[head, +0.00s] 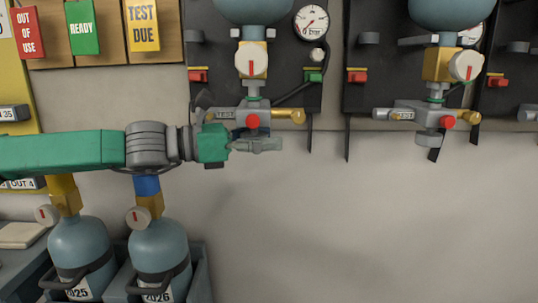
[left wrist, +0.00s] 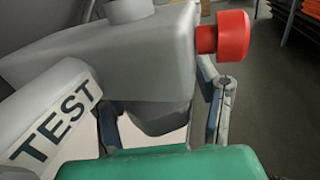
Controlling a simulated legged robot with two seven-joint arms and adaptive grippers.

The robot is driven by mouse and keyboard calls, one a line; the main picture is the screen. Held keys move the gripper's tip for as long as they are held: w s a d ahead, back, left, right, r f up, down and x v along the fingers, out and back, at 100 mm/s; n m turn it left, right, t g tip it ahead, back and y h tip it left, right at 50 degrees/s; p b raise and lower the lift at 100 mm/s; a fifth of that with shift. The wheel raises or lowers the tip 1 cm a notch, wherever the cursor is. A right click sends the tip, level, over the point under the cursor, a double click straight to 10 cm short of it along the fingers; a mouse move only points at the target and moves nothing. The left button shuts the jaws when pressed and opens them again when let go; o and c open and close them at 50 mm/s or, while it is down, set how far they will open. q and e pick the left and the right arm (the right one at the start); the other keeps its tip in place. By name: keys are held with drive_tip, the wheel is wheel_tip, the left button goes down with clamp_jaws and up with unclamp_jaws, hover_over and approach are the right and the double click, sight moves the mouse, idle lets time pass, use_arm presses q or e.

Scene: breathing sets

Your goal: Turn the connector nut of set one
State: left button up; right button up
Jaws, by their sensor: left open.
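Set one (head: 250,110) hangs on the dark wall panel at upper middle in the head view. It has a gauge, a white knob, a grey valve body and a red button (head: 252,121). My left gripper (head: 262,144) is open just below the grey body, pointing right. In the left wrist view the grey connector nut (left wrist: 165,118) hangs under the body between my two fingers. Whether either finger touches it I cannot tell. In the head view my gripper mostly hides this nut. My right gripper is not in view.
Set two (head: 428,112) hangs to the right, with its own grey nut (head: 428,138) below. Two blue-grey cylinders (head: 78,250) stand in a rack at lower left, under my left arm. Tags hang at upper left. The wall below the sets is clear.

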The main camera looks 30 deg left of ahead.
use_arm(q)
drive_tip(key=shift+w+a, duration=0.15)
drive_tip(key=shift+w, duration=0.05)
drive_tip(key=c, duration=1)
drive_tip(key=shift+c, duration=1)
drive_tip(key=shift+w+d, duration=0.15)
drive_tip(key=shift+d, duration=0.2)
clamp_jaws()
drive_tip(key=shift+a, duration=0.15)
